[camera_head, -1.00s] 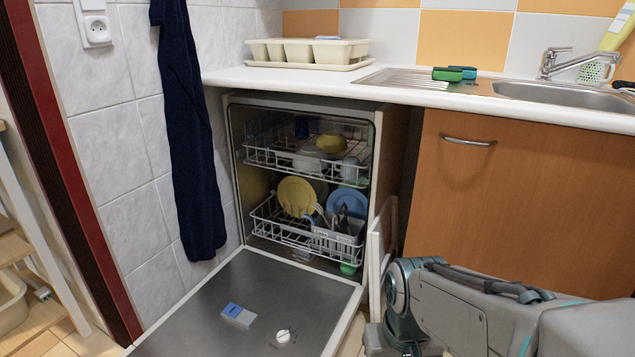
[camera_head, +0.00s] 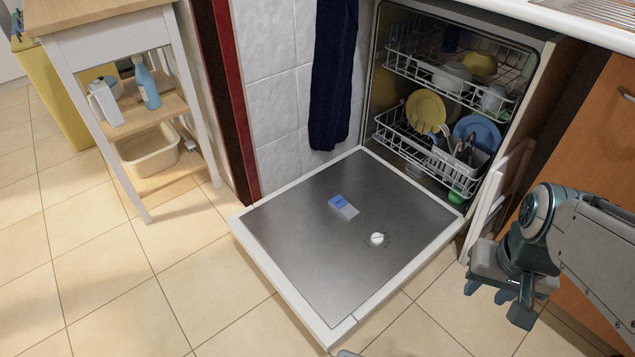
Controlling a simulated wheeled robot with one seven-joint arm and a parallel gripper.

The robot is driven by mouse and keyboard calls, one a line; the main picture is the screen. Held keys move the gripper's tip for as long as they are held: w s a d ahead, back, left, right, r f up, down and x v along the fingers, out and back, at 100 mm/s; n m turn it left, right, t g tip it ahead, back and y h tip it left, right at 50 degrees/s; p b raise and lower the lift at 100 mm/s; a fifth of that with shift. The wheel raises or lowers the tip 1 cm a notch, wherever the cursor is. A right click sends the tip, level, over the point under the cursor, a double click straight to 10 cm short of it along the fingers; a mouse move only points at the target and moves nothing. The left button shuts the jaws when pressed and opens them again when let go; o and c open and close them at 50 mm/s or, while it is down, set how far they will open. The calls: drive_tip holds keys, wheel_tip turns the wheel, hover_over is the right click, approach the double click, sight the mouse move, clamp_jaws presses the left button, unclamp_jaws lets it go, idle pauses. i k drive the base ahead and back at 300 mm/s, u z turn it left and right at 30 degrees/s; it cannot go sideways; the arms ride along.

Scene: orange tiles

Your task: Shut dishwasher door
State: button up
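The dishwasher door (camera_head: 300,240) is folded fully down and lies flat, low over the tiled floor, its steel inner face up. The dishwasher (camera_head: 368,75) stands open behind it. Its upper rack (camera_head: 440,75) and lower rack (camera_head: 405,150) hold dishes and sit inside the opening. My gripper (camera_head: 497,305) is at the lower right, pointing down, to the right of the door and apart from it. Its fingers look spread, but its far side is partly hidden, and nothing shows between them.
A white-legged wooden shelf cart (camera_head: 150,120) stands at the left. A dark towel (camera_head: 332,75) hangs on the tiled wall behind the door. A wooden cabinet (camera_head: 590,130) is at the right. The tiled floor (camera_head: 190,290) in front and left of the door is clear.

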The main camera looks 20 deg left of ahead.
sight(323, 259)
drive_tip(key=z, duration=1.75)
drive_tip(key=k, duration=1.15)
drive_tip(key=u, duration=1.75)
drive_tip(key=i, duration=0.5)
drive_tip(key=u, duration=0.05)
